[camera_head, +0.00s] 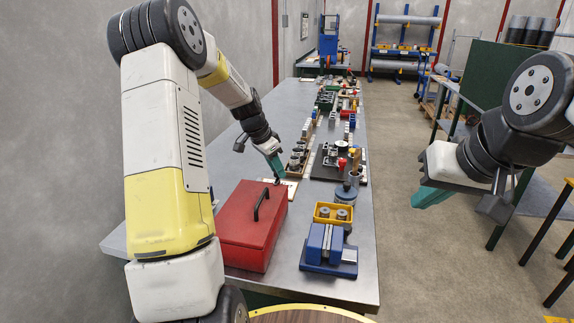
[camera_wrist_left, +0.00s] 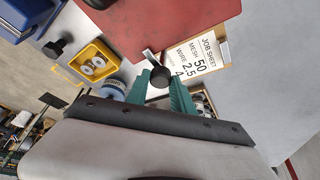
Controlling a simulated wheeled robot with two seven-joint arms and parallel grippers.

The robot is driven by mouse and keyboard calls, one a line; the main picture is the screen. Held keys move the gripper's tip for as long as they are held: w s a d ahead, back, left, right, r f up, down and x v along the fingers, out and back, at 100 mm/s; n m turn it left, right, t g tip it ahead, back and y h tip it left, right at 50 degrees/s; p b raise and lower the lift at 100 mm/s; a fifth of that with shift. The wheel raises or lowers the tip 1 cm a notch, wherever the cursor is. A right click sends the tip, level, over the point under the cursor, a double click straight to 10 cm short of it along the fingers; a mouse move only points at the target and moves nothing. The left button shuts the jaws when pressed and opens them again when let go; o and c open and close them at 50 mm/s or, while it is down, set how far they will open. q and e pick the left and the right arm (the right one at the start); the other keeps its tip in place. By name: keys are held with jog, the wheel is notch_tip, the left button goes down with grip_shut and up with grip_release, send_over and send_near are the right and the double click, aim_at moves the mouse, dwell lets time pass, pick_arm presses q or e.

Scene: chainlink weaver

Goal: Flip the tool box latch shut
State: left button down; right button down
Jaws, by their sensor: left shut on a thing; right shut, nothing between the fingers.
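The red tool box (camera_head: 244,232) stands on the grey bench with its lid down and a black handle on top. Part of it also shows at the top of the left wrist view (camera_wrist_left: 150,22). My left gripper (camera_head: 277,172) is just past the box's far end, its teal fingers pointing down. In the left wrist view it is shut on a dark round knob (camera_wrist_left: 160,77) on a short metal lever, apparently the latch, by the box edge. The fingers partly hide the knob, and how the lever meets the box is unclear. My right gripper (camera_head: 431,197) is shut and empty, off the bench's right side.
A printed job sheet (camera_wrist_left: 196,55) lies beside the box and lever. A blue vise (camera_head: 325,246), a yellow tray (camera_head: 333,212) with metal parts, and several fixtures crowd the bench right of and beyond the box.

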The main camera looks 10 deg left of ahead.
dwell(0.3)
pick_arm(q)
jog(key=c, duration=1.1)
grip_release()
jog(key=v, duration=0.7)
jog(key=shift+a+r, duration=0.2)
jog(key=shift+r, duration=0.15)
jog(key=shift+s, duration=0.1)
